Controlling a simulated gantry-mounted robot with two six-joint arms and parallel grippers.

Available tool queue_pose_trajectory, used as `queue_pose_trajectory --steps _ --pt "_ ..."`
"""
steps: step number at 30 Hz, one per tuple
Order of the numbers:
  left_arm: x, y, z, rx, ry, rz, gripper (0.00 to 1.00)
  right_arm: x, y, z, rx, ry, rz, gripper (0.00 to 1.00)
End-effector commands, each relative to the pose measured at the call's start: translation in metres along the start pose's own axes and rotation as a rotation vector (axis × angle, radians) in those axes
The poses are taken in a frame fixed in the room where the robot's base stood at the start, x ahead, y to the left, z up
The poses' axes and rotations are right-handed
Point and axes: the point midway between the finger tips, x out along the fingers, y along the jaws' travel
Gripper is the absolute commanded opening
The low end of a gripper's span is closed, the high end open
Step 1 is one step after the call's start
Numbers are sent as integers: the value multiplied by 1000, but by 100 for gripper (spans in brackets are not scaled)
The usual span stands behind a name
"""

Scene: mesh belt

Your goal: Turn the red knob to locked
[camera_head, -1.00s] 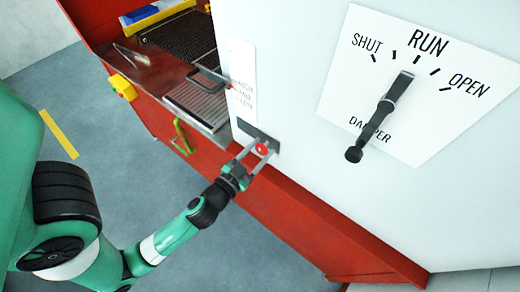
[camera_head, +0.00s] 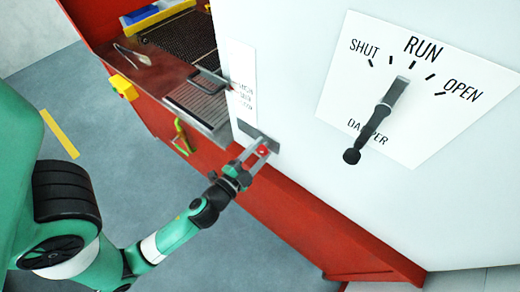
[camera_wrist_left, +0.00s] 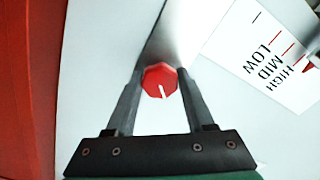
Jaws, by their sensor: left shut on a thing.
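The red knob (camera_head: 263,151) is on a dark plate (camera_head: 256,138) low on the white panel, near the panel's left corner. My left gripper (camera_head: 258,150) is at the knob, shut on it with one finger on each side. In the left wrist view the red knob (camera_wrist_left: 160,80) sits between the two fingertips (camera_wrist_left: 159,82), and a white pointer line on its face points down and slightly right. No locked mark is readable beside the knob. My right gripper is not in view.
A damper lever (camera_head: 377,120) with SHUT, RUN, OPEN marks juts out at right. A metal ledge with tongs (camera_head: 133,55) and the mesh belt (camera_head: 185,40) are at upper left. The red base (camera_head: 310,230) runs below.

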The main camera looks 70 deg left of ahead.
Motion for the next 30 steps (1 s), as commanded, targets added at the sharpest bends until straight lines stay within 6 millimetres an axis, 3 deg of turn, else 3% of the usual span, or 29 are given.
queue_pose_trajectory --steps 18,30 --pt "0 0 -1 567 1 0 0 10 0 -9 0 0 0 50" --pt "0 0 0 781 0 0 0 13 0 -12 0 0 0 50"
